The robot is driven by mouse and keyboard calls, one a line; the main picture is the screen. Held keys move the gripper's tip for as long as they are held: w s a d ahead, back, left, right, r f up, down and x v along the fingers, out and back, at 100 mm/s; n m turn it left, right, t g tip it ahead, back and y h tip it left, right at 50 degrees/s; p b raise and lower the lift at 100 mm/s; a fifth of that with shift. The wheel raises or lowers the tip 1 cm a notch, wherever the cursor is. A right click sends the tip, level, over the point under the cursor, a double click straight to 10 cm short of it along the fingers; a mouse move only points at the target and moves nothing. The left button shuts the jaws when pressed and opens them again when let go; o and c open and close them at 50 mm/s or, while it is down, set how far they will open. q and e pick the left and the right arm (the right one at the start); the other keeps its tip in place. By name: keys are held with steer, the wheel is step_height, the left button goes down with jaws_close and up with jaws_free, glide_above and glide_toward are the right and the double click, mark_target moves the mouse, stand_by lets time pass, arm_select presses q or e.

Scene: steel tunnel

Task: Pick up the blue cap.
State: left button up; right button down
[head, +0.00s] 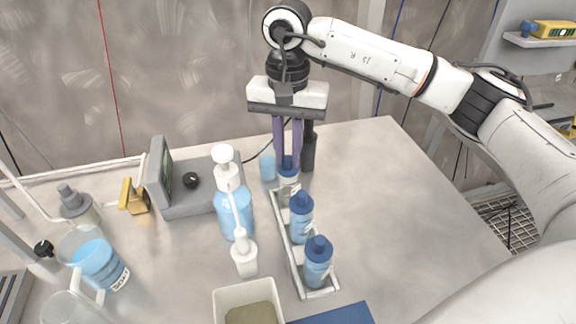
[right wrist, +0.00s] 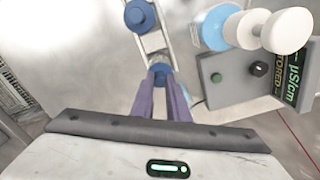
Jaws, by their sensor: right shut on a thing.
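My right gripper (head: 288,157) points straight down at the far end of a narrow bottle rack (head: 293,262). Its purple fingers are shut on the blue cap (head: 287,166) of the farthest bottle (head: 288,180). In the right wrist view the fingertips (right wrist: 164,76) close around this blue cap (right wrist: 160,68), which is mostly hidden. I cannot tell whether the cap is apart from the bottle. Two other blue-capped bottles stand in the rack, the middle one (head: 302,222) and the near one (head: 318,262). My left gripper is not in view.
A grey meter (head: 190,190), a pump bottle (head: 233,208) and a white squeeze bottle (head: 243,255) stand left of the rack. A small light-blue container (head: 268,168) is close beside the gripper. A beige bin (head: 248,290) is in front. The bench right of the rack is clear.

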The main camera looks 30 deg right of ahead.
mark_target(288, 158)
step_height(288, 158, up, 10)
stand_by(0.6)
